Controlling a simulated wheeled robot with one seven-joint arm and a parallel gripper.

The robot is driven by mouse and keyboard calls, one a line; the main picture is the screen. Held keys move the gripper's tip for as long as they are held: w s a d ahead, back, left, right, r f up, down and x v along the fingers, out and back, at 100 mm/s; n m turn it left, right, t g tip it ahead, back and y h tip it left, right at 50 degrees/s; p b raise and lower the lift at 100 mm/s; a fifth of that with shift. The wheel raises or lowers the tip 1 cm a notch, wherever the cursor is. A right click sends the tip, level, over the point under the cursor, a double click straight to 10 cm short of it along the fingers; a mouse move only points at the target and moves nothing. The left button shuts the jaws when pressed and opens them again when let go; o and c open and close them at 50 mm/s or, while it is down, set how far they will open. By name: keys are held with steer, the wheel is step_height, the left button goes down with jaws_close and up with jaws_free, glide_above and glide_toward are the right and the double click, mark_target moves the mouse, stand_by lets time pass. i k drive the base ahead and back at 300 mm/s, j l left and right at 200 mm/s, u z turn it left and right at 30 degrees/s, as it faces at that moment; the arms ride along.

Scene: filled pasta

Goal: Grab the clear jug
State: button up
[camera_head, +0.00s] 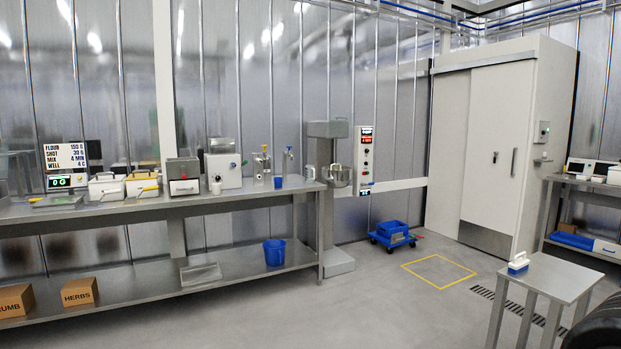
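A small, pale, see-through vessel (309,173) stands at the right end of the long steel bench, just right of a small blue cup (278,182). It looks like the clear jug, but it is too small to be sure. The mixer's column is close to its right. My gripper is not in view, so its distance from the vessel does not show.
The long steel bench (230,196) carries a scale, lidded tubs and machines. A blue bucket (274,252) sits on its lower shelf. A floor mixer (328,200) stands at its right end.

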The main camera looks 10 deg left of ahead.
mark_target(309, 169)
steer(key=i, duration=1.5)
steer(key=i+j+u, duration=0.1)
steer(key=i, duration=2.95)
steer(key=i+u, duration=0.1)
steer(key=i, duration=1.4)
steer(key=i+j, duration=0.6)
steer(key=j, duration=0.15)
